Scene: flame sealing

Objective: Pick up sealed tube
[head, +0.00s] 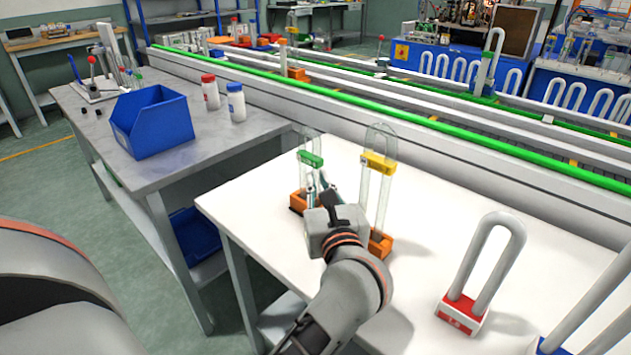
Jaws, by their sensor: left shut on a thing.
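A clear glass tube with a green band (311,160) stands near the left edge of the white table, at an orange base (297,202). My left gripper (321,187) comes up to it from the front, just below the green band, and is shut on this tube. The gripper body hides part of the tube's lower end and base. Whether the tube is sealed or lifted off the base, I cannot tell. A taller clear inverted-U tube with a yellow band (379,162) stands just to the right in its own orange base (381,243). My right gripper is not in view.
On the white table (262,200), a white U-shaped tube (489,258) stands in a red base (463,313) to the right. A grey bench (205,150) at left holds a blue bin (152,122) and two bottles. A green-railed conveyor (400,115) runs behind.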

